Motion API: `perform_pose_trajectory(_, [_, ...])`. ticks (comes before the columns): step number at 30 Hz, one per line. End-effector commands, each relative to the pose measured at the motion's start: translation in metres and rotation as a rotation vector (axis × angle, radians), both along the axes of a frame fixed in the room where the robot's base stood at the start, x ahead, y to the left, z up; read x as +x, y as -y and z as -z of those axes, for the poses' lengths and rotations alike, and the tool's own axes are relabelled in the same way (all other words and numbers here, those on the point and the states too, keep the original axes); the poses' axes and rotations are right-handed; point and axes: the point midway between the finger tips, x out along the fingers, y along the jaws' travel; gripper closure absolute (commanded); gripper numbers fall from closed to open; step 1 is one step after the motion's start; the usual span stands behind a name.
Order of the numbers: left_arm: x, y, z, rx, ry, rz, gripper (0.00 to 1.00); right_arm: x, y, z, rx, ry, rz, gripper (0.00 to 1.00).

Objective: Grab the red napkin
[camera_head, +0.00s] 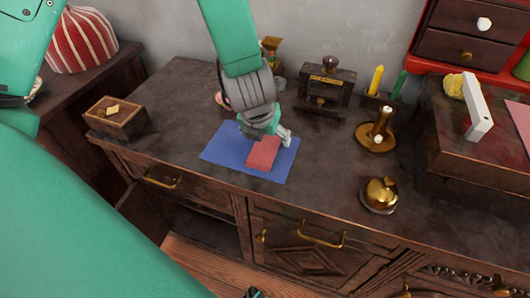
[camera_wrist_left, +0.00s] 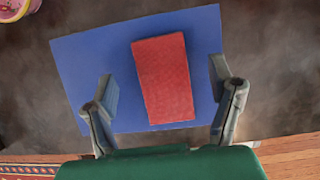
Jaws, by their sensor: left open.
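The red napkin (camera_head: 263,153) is a small folded rectangle lying on a blue mat (camera_head: 225,146) on the dark dresser top. In the left wrist view the napkin (camera_wrist_left: 162,78) lies between the two fingers, with visible gaps on both sides, over the blue mat (camera_wrist_left: 85,62). My left gripper (camera_head: 266,130) is open and empty at the far edge of the napkin, and its fingers show apart in the left wrist view (camera_wrist_left: 165,95). In the head view the gripper hides part of the mat's far side.
A wooden box (camera_head: 116,116) stands at the left end of the dresser. A brass bell (camera_head: 380,194) and a brass candle holder (camera_head: 376,136) stand to the right of the mat. A dark wooden press-like object (camera_head: 325,87) stands at the back. The top between mat and bell is clear.

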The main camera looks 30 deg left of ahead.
Motion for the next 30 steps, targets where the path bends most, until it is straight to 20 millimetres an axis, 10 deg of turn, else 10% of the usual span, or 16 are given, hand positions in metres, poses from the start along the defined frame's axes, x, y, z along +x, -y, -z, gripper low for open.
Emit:
perform_pose_trajectory(26, [0.01, -0.002, 0.03, 0.0, 0.0, 0.001, 0.24, 0.0, 0.0, 0.012, 0.0, 0.0, 0.0, 0.6])
perform_pose_trajectory(30, [0.01, -0.002, 0.03, 0.001, 0.0, 0.002, 0.65, 0.0, 0.0, 0.012, 0.0, 0.0, 0.0, 0.6])
